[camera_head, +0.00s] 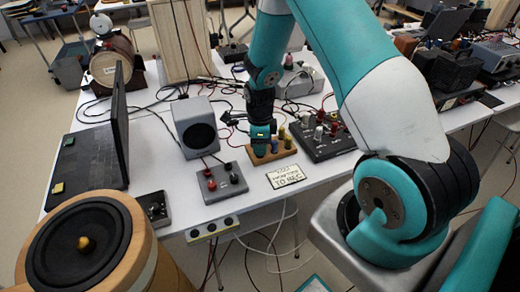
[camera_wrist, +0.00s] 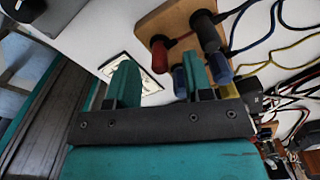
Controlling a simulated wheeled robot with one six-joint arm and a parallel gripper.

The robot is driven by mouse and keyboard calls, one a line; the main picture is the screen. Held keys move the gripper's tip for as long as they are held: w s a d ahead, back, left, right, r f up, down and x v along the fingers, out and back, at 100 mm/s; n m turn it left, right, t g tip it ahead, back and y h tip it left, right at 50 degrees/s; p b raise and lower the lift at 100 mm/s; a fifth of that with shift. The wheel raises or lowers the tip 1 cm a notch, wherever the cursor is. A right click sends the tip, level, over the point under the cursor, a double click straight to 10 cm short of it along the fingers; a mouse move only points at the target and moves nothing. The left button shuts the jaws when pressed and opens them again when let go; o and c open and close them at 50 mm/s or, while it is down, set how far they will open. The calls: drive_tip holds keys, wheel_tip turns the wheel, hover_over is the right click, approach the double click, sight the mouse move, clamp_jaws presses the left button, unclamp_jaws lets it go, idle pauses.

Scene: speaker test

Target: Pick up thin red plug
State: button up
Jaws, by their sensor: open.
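In the wrist view a thin red plug (camera_wrist: 160,58) with a dark end stands in a wooden block (camera_wrist: 150,22). My gripper (camera_wrist: 158,82) is open, and its two teal fingers point toward the block. The red plug appears just beyond the gap between the fingertips; I see no contact. A blue plug (camera_wrist: 179,80) is near the right finger, and a thicker grey plug (camera_wrist: 204,32) is right of the red one. In the head view my gripper (camera_head: 260,138) is over the left end of the wooden block (camera_head: 262,159) and hides the red plug.
Yellow plugs (camera_head: 288,142) stand in the block's right part. A black knob panel (camera_head: 325,148) is close on the right, a grey speaker (camera_head: 196,127) on the left. A printed card (camera_head: 286,178) and a grey terminal box (camera_head: 221,182) lie in front. Loose cables run behind.

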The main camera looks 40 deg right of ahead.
wheel_tip(320, 180, down, 2)
drive_tip(key=shift+f, duration=0.2)
clamp_jaws()
drive_tip(key=shift+r, duration=0.15)
wheel_tip(320, 180, up, 20)
drive_tip(key=shift+b, duration=0.45)
wheel_tip(320, 180, up, 4)
drive_tip(key=p, duration=0.4)
drive_tip(key=shift+a, duration=0.1)
idle(0.4)
